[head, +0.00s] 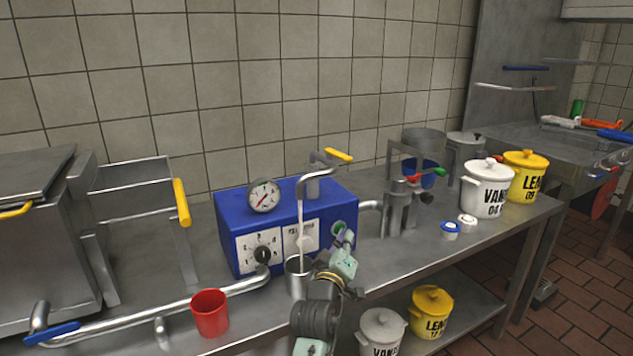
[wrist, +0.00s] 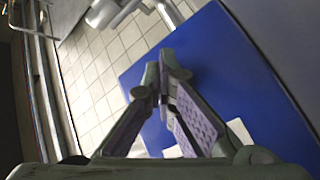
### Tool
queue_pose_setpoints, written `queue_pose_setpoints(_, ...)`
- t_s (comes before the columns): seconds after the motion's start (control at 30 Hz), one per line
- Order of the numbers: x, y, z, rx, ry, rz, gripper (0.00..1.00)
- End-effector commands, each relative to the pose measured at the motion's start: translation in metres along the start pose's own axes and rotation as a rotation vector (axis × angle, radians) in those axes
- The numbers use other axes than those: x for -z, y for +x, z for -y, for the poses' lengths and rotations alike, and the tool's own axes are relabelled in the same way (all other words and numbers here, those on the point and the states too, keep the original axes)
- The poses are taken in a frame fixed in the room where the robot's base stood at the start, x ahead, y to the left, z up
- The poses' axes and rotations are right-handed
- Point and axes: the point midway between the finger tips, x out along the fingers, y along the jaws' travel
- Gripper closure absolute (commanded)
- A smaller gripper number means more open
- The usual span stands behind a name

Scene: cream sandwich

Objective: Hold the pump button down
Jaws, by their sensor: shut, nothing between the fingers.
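The green button (head: 337,228) is at the right end of that front. My gripper (head: 347,238) is shut and empty, its tips at or very near the button; contact is not clear. The wrist view shows the shut fingers (wrist: 168,62) against the blue box (wrist: 225,65), with the button hidden. A pale stream (head: 301,215) runs from the bent spout (head: 300,182) to a metal cup (head: 296,276), partly hidden by my arm.
A red cup (head: 210,313) stands at front left, near a steel pipe with a blue handle (head: 52,334). To the right are a steel press (head: 398,205), white pot (head: 487,190) and yellow pot (head: 524,176).

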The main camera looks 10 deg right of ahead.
Motion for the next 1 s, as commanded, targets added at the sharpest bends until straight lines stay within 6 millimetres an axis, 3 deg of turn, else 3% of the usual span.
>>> queue_pose_setpoints(0.57,0.000,-0.001,0.000,0.001,0.000,-0.001,1.00)
queue_pose_setpoints(1.0,-0.009,-0.012,-0.009,0.000,-0.001,0.000,1.00)
